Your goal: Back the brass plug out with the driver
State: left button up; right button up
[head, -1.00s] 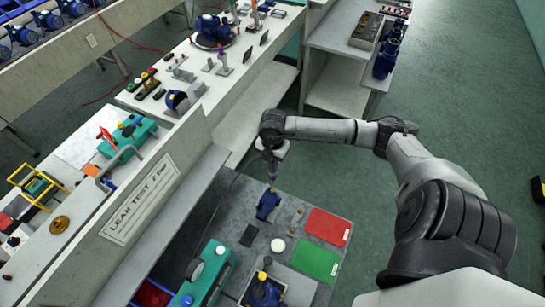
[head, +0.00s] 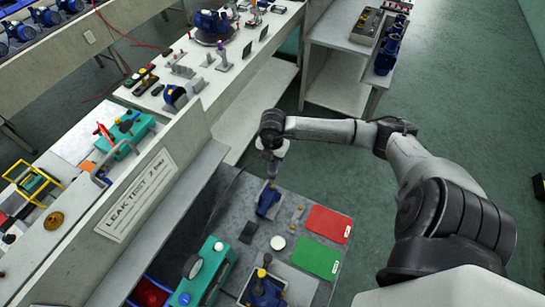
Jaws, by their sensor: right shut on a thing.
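My right gripper (head: 271,160) is above the grey work table, over a small blue pump body (head: 267,203). It is shut on a slender dark thing, seemingly the driver (head: 272,171), which points down at the top of that pump body. The picture is too small to tell whether the tip touches it. I cannot make out the brass plug clearly there. A second blue pump body (head: 264,293) with a yellowish top stands in a grey tray at the front. My left gripper is not in view.
A red mat (head: 328,224) and a green mat (head: 316,258) lie right of the pump body. A white round piece (head: 278,242) and a black pad (head: 249,232) lie nearby. A teal machine (head: 206,272) stands front left. The leak test panel (head: 137,195) edges the left.

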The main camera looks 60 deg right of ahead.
dwell(0.4)
jog(key=shift+f, duration=0.4)
jog(key=shift+f+b, duration=0.1)
jog(key=shift+b, duration=0.25)
dwell(0.5)
dwell(0.8)
jog(key=shift+s+f, duration=0.15)
dwell(0.5)
jog(key=shift+s+p, duration=0.2)
jog(key=shift+p, duration=0.25)
jog(key=shift+s, duration=0.15)
dwell(0.8)
jog(key=shift+o, duration=0.2)
jog(key=shift+s, duration=0.1)
